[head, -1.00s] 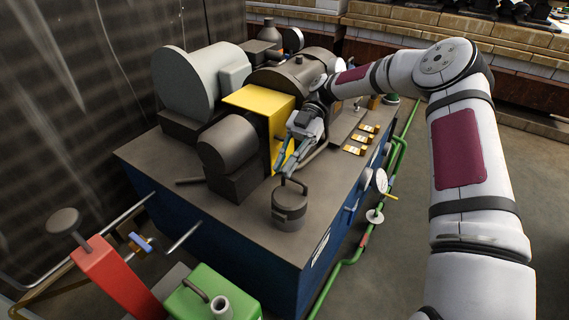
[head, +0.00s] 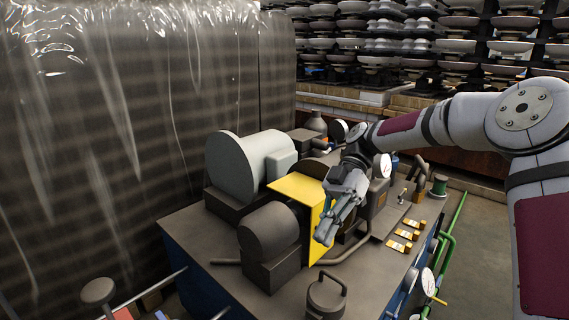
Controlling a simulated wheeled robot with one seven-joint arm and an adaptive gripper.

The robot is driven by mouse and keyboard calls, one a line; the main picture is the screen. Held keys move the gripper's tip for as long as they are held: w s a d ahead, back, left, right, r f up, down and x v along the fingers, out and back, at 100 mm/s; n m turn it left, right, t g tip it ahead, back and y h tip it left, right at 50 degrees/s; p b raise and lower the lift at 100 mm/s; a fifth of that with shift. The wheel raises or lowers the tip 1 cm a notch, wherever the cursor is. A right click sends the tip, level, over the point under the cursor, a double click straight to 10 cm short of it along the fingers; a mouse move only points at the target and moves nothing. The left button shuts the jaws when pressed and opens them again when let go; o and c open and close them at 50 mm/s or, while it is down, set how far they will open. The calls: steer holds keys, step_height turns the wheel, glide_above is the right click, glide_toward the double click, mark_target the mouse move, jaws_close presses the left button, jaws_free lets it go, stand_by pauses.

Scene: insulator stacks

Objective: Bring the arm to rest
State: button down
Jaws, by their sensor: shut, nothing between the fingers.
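My arm (head: 465,120) reaches in from the right of the head view and bends at a round grey joint. My gripper (head: 325,238) is shut and empty. It points down and to the left in front of the yellow panel (head: 296,189), above the top of the blue machine bench. I cannot tell whether the fingertips touch the panel.
The bench (head: 190,232) carries a grey motor (head: 240,165), a dark cylinder (head: 268,230), a lidded pot (head: 326,297) and several yellow tags (head: 403,235). Green pipes (head: 447,246) run along its right side. Wrapped stacks (head: 90,130) stand left; insulator shelves (head: 420,40) stand behind.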

steer(key=s+d+r+m+t+h, duration=0.2)
steer(key=s+r+m+h, duration=0.1)
steer(key=s+m, duration=0.5)
steer(key=s+d+r+m+t+h, duration=0.1)
steer(key=s+r+m+t+h, duration=0.25)
steer(key=s+m, duration=0.45)
steer(key=s+d+f+m+t, duration=0.1)
steer(key=s+d+m+t, duration=0.2)
steer(key=s, duration=0.5)
steer(key=s+d+f+m+t, duration=0.1)
steer(key=s+d+f+m, duration=0.15)
steer(key=s+m, duration=0.5)
step_height(320, 180, up, 29)
steer(key=s+n+t+p, duration=0.1)
steer(key=t+p, duration=0.3)
steer(key=p, duration=2.2)
steer(key=shift+d+n, duration=0.3)
steer(key=shift+n, duration=0.15)
